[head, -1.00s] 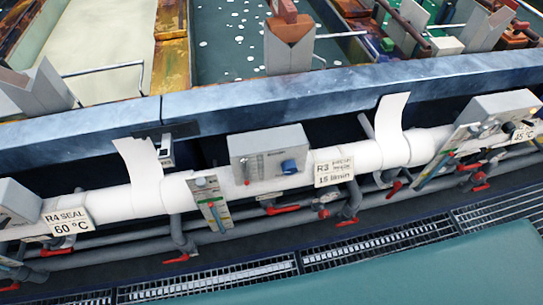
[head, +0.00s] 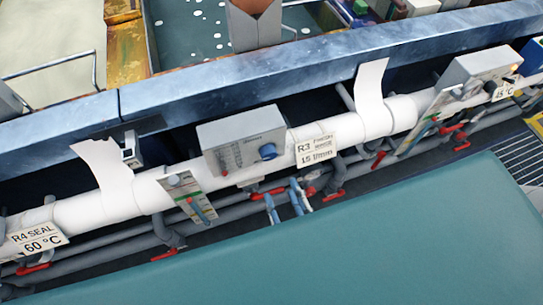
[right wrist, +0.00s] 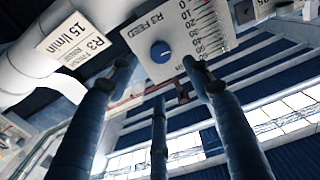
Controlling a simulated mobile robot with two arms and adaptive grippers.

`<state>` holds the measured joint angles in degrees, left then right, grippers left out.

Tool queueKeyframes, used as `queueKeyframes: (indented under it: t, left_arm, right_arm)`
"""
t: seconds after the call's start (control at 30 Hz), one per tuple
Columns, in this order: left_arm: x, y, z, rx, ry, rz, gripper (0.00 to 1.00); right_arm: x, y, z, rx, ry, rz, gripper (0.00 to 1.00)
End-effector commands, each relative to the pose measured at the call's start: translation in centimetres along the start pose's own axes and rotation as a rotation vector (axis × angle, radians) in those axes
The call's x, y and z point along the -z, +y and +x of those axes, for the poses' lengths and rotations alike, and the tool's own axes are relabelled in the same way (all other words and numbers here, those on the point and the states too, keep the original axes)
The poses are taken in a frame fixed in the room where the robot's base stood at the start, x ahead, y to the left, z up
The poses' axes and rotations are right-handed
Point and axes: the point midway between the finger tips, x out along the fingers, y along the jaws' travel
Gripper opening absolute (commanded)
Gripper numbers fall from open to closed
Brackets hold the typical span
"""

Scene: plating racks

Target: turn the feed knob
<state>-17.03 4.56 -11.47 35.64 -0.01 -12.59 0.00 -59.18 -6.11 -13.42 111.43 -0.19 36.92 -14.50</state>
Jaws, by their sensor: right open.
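The feed knob (head: 268,151) is a round blue dial on the front of a grey control box (head: 240,135), beside the R3 sign (head: 316,150). In the right wrist view the knob (right wrist: 160,51) shows its face with a white mark, next to a printed scale (right wrist: 205,28). My right gripper (head: 287,199) shows its blue fingers just below the box in the head view. In the right wrist view the right gripper (right wrist: 160,68) is open and empty, its fingers spread around the line to the knob but apart from it. My left gripper is not in view.
White pipes (head: 222,182) with red-handled valves (head: 333,196) run below the blue tank rim (head: 210,87). A strip gauge (head: 191,198) hangs left of the box. The R4 SEAL sign (head: 38,237) is at far left. A teal surface (head: 330,255) fills the foreground.

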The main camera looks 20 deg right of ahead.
Motion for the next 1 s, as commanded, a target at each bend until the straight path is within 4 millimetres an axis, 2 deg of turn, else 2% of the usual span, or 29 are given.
queueKeyframes:
  t: [0.5, 0.7, 1.0]
  left_arm:
    - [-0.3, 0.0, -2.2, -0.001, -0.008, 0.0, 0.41]
    - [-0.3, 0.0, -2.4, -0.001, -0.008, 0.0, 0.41]
    - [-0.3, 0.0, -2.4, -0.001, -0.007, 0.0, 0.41]
  right_arm:
    - [0.1, 0.0, 8.8, 0.0, 0.001, 0.0, 0.5]
    - [-0.1, 0.0, 10.2, 0.001, -0.002, 0.001, 0.5]
    - [-0.1, 0.0, 10.4, 0.001, -0.003, 0.0, 0.48]
